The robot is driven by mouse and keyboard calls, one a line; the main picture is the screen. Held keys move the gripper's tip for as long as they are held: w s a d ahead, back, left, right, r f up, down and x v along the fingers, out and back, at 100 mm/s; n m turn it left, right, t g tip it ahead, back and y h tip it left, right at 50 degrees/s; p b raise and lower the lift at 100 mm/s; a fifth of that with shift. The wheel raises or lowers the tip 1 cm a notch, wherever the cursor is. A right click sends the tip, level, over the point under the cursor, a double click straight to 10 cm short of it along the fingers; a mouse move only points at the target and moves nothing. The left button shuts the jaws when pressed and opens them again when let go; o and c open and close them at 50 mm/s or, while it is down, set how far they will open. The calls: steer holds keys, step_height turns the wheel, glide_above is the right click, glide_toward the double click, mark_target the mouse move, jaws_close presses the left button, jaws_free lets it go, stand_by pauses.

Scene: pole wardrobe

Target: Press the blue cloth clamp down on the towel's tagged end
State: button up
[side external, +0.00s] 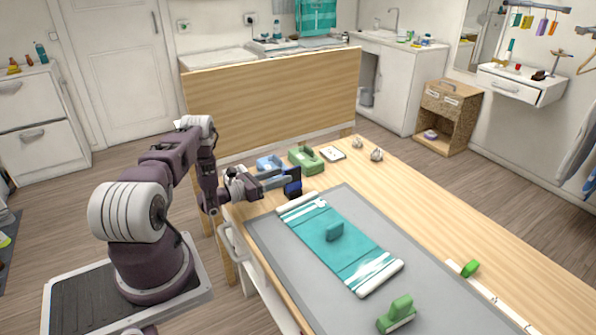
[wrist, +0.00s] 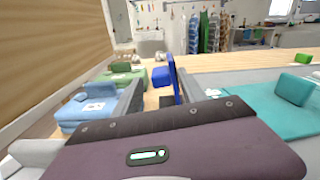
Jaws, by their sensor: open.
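The teal towel (side external: 350,245) with white striped ends lies flat on the grey mat. A small white tag (side external: 320,203) shows at its end nearer my gripper. A teal block (side external: 334,231) stands on its middle and also shows in the wrist view (wrist: 299,83). My gripper (side external: 283,182) is open beside that tagged end, above the table. The dark blue clamp (side external: 294,183) is at its fingertips; in the wrist view the clamp (wrist: 171,78) appears between the fingers. Whether the fingers touch it, I cannot tell.
A light blue holder (side external: 270,165) and a green holder (side external: 305,158) stand at the table's far end, near a white card (side external: 333,154) and small pale items. A green clamp (side external: 397,314) stands on the mat's near part. A wooden panel (side external: 270,100) rises behind.

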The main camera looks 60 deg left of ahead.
mark_target(298, 170)
steer(key=w, duration=0.7)
steer(key=shift+w, duration=0.15)
steer(key=shift+c, duration=0.2)
jaws_close()
